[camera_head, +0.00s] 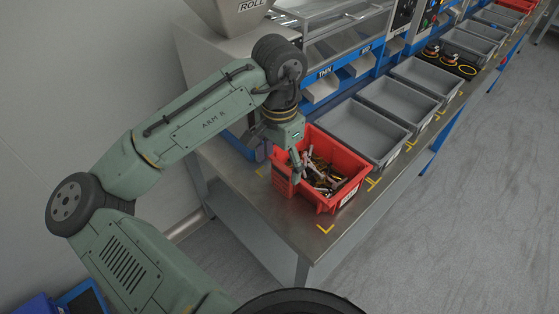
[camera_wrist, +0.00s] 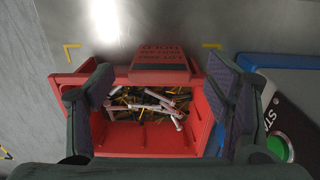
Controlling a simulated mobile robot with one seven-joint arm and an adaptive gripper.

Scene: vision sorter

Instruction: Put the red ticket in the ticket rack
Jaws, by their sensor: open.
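A red ticket (camera_wrist: 160,62) with dark printed lettering shows in the wrist view, upright at the far wall of a red bin (camera_wrist: 135,139). It looks set against or on that wall; I cannot tell how it is held. In the head view a red panel with dark marks, likely this ticket (camera_head: 281,180), is at the bin's left side. My gripper (camera_wrist: 160,80) is open and empty, its fingers apart on either side above the bin. In the head view my gripper (camera_head: 297,160) is over the bin's left part. I cannot make out the ticket rack.
The red bin holds several mixed loose parts (camera_head: 320,175). Grey bins (camera_head: 362,130) line the bench to the right, before blue-framed machines (camera_head: 350,72). A blue-edged panel with a green button (camera_wrist: 278,146) is close to the right finger. The bench corner (camera_head: 290,225) is bare.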

